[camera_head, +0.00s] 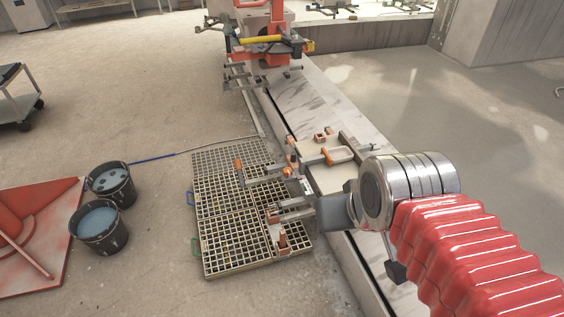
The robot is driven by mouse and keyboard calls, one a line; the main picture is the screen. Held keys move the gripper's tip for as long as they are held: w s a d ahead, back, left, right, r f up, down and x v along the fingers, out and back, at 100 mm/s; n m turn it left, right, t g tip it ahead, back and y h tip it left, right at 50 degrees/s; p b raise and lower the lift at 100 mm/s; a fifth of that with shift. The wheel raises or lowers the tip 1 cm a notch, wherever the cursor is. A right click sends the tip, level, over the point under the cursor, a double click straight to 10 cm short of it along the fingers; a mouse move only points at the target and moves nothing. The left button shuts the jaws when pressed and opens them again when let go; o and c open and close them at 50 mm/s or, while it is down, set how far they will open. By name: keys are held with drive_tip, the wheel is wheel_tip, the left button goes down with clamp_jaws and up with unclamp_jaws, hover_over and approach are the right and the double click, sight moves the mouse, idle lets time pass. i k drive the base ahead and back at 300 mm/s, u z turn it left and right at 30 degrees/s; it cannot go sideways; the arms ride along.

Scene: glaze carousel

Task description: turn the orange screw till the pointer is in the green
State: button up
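Small orange parts show around a fixture beside the stone slab: an upright orange piece (238,165) at the left end of a grey bar, and an orange handle-like piece (340,155) on a pale plate. I cannot tell which is the orange screw. A tiny pale marked piece (305,187) lies near my gripper; no pointer or green zone can be made out on it. My gripper (275,214) reaches left over the grating, below the grey bar and apart from the upright orange piece. Its fingers are small and seen from the side, so their gap is unclear.
A floor grating (222,240) lies under the fixture. The long stone slab (330,110) runs behind my arm to an orange machine (265,40). The floor between buckets and machine is mostly clear.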

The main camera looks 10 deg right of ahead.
sight(287, 172)
drive_tip(key=i, duration=1.35)
drive_tip(key=z, duration=0.05)
